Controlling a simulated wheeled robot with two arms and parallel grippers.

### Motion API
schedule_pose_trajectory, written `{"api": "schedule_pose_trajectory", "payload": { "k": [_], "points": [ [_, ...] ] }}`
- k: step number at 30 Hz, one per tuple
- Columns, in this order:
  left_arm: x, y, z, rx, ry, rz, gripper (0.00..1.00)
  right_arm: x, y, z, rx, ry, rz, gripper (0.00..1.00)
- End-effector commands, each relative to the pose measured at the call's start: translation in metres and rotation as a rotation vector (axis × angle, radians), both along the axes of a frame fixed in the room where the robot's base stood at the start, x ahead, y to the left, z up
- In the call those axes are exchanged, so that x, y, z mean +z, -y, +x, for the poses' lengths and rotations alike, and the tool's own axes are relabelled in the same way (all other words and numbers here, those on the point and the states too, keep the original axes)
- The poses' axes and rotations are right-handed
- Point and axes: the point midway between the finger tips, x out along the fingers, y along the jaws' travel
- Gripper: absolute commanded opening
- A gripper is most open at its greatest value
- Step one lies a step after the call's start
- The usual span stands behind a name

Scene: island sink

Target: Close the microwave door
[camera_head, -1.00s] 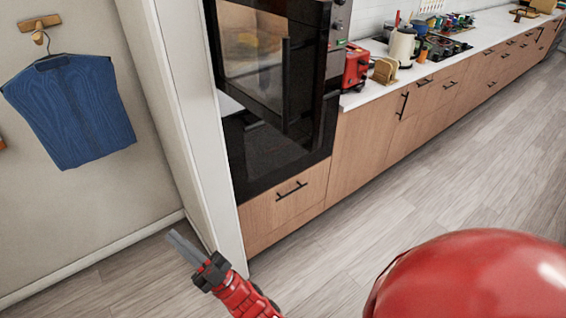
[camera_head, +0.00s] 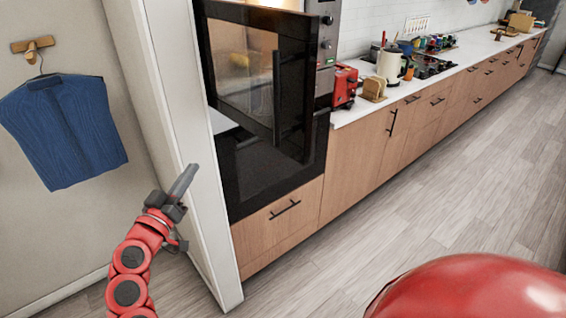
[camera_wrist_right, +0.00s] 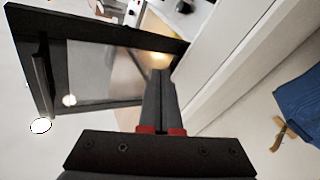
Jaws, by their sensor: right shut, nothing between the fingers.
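The microwave (camera_head: 318,103) is built into a tall cabinet. Its dark-framed glass door (camera_head: 262,165) has a long vertical black handle (camera_head: 278,100) on its right side. The door appears to stand partly open, swung out from the cabinet front; the exact angle is hard to tell. In the right wrist view, the door (camera_wrist_right: 110,32) shows at upper left with its handle (camera_wrist_right: 42,82). My right gripper (camera_head: 190,170) is shut and empty, in front of the white side panel, left of the door. Its fingers also show in the right wrist view (camera_wrist_right: 160,75), pointing toward the door's hinge side.
The white side panel (camera_head: 165,100) stands just left of the microwave. A blue garment (camera_head: 62,130) hangs on the wall. A drawer (camera_head: 278,218) sits below the door. A counter with a red toaster (camera_head: 344,86) runs rightward, and open floor (camera_head: 420,225) lies in front.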

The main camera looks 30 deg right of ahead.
Motion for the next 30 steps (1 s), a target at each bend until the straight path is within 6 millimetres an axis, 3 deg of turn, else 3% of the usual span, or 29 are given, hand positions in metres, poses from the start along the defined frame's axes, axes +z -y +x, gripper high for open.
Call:
{"api": "schedule_pose_trajectory", "payload": {
  "k": [3, 6, 10, 17, 30],
  "points": [
    [-0.004, 0.000, 0.000, 0.000, 0.000, 0.000, 0.50, 0.028, 0.023, -0.065, -0.248, 0.110, 0.124, 0.00],
    [-0.005, 0.000, 0.000, 0.000, 0.000, 0.000, 0.50, 0.038, 0.033, -0.110, -0.401, 0.185, 0.209, 0.00],
    [-0.005, 0.000, 0.000, 0.000, 0.000, 0.000, 0.50, 0.041, 0.036, -0.140, -0.499, 0.234, 0.266, 0.00],
    [0.006, 0.000, 0.000, 0.000, 0.000, 0.000, 0.50, 0.044, 0.060, -0.143, -0.522, 0.242, 0.275, 0.00],
    [0.043, 0.000, 0.000, 0.000, 0.000, 0.000, 0.50, 0.045, 0.149, -0.131, -0.522, 0.238, 0.272, 0.00]
  ]
}}
